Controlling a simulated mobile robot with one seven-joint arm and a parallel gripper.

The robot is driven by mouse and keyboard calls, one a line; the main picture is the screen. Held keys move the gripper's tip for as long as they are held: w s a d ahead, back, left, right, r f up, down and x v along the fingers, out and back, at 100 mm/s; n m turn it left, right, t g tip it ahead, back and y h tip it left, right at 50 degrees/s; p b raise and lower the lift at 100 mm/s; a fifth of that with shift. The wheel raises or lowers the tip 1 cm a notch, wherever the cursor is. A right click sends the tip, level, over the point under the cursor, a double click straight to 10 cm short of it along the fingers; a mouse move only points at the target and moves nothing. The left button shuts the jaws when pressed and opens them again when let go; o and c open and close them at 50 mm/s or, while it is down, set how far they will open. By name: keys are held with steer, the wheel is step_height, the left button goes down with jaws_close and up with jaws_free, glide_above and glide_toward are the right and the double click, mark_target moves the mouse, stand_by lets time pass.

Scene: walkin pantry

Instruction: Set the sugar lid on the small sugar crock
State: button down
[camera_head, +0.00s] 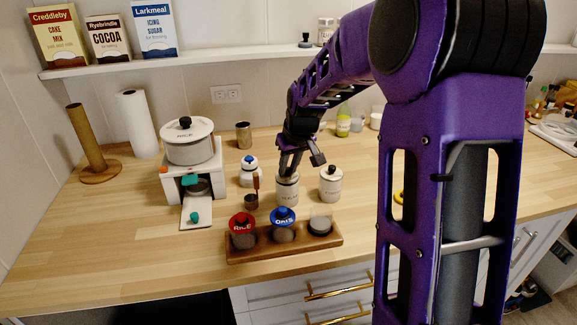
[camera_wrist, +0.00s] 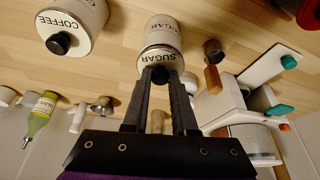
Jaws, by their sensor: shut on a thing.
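The small sugar crock (camera_head: 288,195) is a white jar labelled SUGAR, upright on the wooden counter, left of a similar lidded crock. It also shows in the wrist view (camera_wrist: 164,30). The sugar lid (camera_wrist: 158,58) is pale, marked SUGAR, and lies over the crock's mouth. I cannot tell whether it is fully seated or slightly above the rim. My gripper (camera_head: 288,168) points down over the crock, with its fingers (camera_wrist: 160,76) shut on the lid's dark knob. The fingers hide most of the knob and part of the lid.
A coffee crock (camera_head: 330,186) stands close on the right. A blue-topped jar (camera_head: 249,171) and a scoop (camera_head: 252,201) are left. A wooden tray (camera_head: 285,250) of jars lies in front. A white stand (camera_head: 178,184) bears a lidded pot (camera_head: 188,145). Open counter lies at far left.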

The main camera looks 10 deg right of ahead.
steer(key=shift+f, duration=0.3)
steer(key=c, duration=0.6)
jaws_free()
steer(key=shift+c, duration=0.2)
steer(key=shift+o, duration=0.2)
steer(key=o, duration=0.4)
steer(key=shift+o, duration=0.2)
steer(key=shift+r, duration=0.1)
steer(key=shift+r+p, duration=1.6)
steer(key=shift+r, duration=1.9)
